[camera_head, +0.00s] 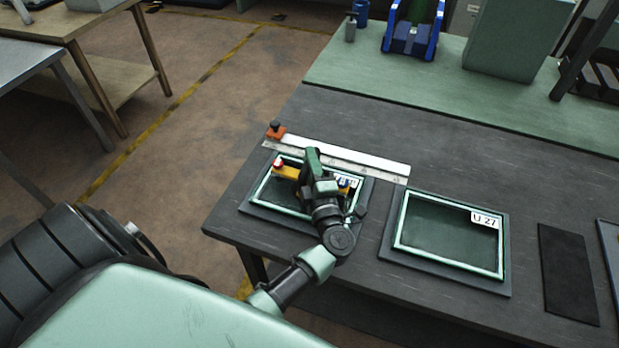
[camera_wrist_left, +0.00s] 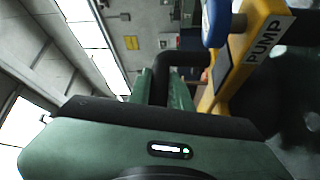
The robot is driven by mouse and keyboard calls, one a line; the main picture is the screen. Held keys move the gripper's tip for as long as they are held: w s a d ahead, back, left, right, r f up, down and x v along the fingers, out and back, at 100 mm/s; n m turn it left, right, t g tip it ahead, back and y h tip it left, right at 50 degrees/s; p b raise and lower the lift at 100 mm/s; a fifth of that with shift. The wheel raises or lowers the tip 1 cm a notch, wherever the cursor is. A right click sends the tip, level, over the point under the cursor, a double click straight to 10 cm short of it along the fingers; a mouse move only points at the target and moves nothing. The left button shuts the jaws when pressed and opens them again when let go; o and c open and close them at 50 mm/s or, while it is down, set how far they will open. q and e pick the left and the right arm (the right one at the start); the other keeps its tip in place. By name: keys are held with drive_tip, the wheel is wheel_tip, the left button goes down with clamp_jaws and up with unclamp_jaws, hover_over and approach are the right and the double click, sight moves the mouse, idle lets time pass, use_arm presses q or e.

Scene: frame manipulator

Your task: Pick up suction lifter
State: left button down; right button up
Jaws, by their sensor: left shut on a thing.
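The suction lifter (camera_head: 290,172) is yellow with a red end and a blue part, over the left framed panel in the head view. My left gripper (camera_head: 314,172) is above it and partly hides it. In the left wrist view the yellow lifter body (camera_wrist_left: 245,65), marked PUMP, is at the right with a blue knob and a black handle. My left gripper's green fingers (camera_wrist_left: 165,90) are shut on the black handle. The lifter's suction pads are mostly hidden in the head view. My right gripper is not in view.
The lifter is over a left framed panel (camera_head: 262,206) on the dark table (camera_head: 345,125). A second framed panel (camera_head: 440,250), labelled U 27, lies to its right. A black mat (camera_head: 568,272) lies farther right.

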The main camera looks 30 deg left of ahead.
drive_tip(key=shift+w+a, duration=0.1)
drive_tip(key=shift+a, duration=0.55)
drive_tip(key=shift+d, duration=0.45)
